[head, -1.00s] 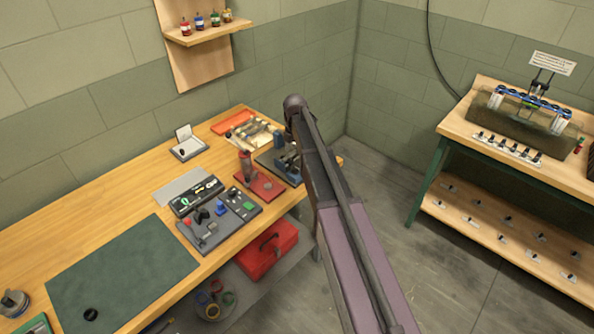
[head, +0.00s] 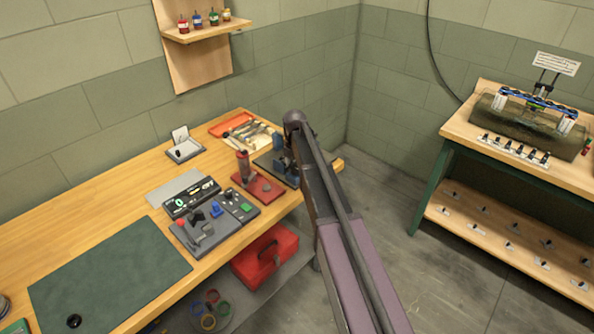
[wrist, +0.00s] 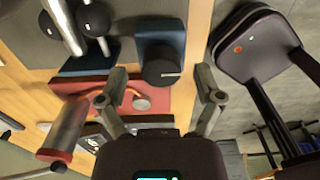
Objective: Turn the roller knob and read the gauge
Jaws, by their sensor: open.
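A black round knob (wrist: 161,66) with a white mark sits on a blue block in the wrist view. I take it for the roller knob. My gripper (wrist: 160,88) is open, its two fingers apart on either side of the knob, with nothing between them that I can see held. Whether they touch the knob I cannot tell. In the head view the blue device (head: 279,147) stands at the bench's right end, partly behind my arm, which hides my gripper. A black display (head: 192,198) with a green 0 stands on the bench; I cannot tell whether it is the gauge.
A red plate (head: 262,190) with a red cylinder (head: 243,165) lies close to the blue device. A control panel (head: 208,235) with a joystick stands nearer. A green mat (head: 110,280) covers the bench's left. A second table with a tank (head: 515,122) stands right, across open floor.

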